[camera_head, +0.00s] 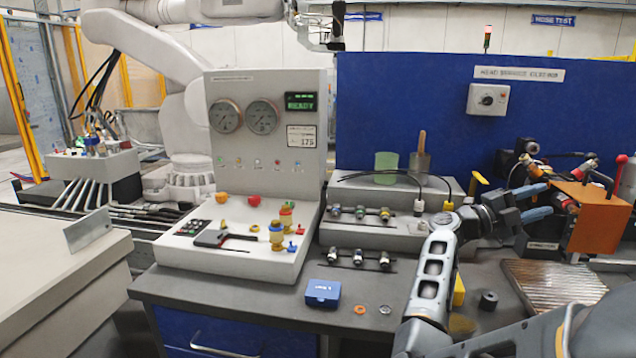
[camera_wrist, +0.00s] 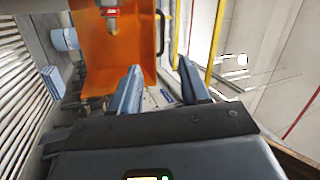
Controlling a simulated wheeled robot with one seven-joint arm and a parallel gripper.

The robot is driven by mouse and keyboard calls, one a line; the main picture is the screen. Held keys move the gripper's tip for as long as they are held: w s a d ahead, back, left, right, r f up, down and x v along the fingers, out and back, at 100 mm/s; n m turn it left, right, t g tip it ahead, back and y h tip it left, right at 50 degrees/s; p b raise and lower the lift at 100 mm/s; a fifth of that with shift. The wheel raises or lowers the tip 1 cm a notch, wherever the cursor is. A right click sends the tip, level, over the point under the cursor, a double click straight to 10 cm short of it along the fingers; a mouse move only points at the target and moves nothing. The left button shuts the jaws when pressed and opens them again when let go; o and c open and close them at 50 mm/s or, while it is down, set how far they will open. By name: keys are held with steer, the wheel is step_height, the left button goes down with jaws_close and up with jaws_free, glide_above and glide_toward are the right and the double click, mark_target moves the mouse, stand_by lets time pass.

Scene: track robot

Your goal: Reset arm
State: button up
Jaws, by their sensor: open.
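My gripper (camera_head: 534,203) is at the right of the head view, raised above the right part of the workbench (camera_head: 420,330). Its two blue-grey fingers point to the right and are apart with nothing between them. In the wrist view the two fingers (camera_wrist: 162,90) also stand apart and empty. An orange stand (camera_head: 600,225) with a red-knobbed lever is to the right of the fingertips. It shows as an orange housing (camera_wrist: 120,55) beyond the fingers in the wrist view. My arm comes in from the lower right and hides part of the bench.
A grey test console (camera_head: 265,130) with two gauges stands on the left of the bench. Fittings lie in rows on a stepped block (camera_head: 345,235). A blue box (camera_head: 322,293) and small rings lie at the front. A ribbed tray (camera_head: 553,287) is below my gripper.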

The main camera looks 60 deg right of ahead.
steer(key=w+a+n+t+h, duration=0.7)
steer(key=w+n+t+h, duration=0.1)
steer(key=n+t, duration=0.4)
steer(key=w+a+n+t+h, duration=0.7)
steer(key=w+n+t+h, duration=0.2)
steer(key=n+t, duration=0.3)
steer(key=w+a+f+n+t+y, duration=0.3)
steer(key=a+f+n+t+y, duration=0.1)
steer(key=a+n+t+y, duration=0.35)
steer(key=w+a+f+n+t+y, duration=0.2)
steer(key=a+f+n+t+y, duration=0.2)
steer(key=a+n+t+y, duration=0.35)
steer(key=s+a+f+n+g+y, duration=0.1)
steer(key=s+a+y, duration=0.3)
steer(key=a, duration=0.5)
steer(key=s+a+f+n+g+y, duration=0.2)
steer(key=s+a+n+y, duration=0.1)
steer(key=a, duration=0.6)
steer(key=s+a+f+n+g+y, duration=0.1)
steer(key=s+a+y, duration=0.4)
steer(key=a, duration=0.5)
steer(key=shift+f+n+g, duration=0.3)
steer(key=shift+f+n, duration=0.5)
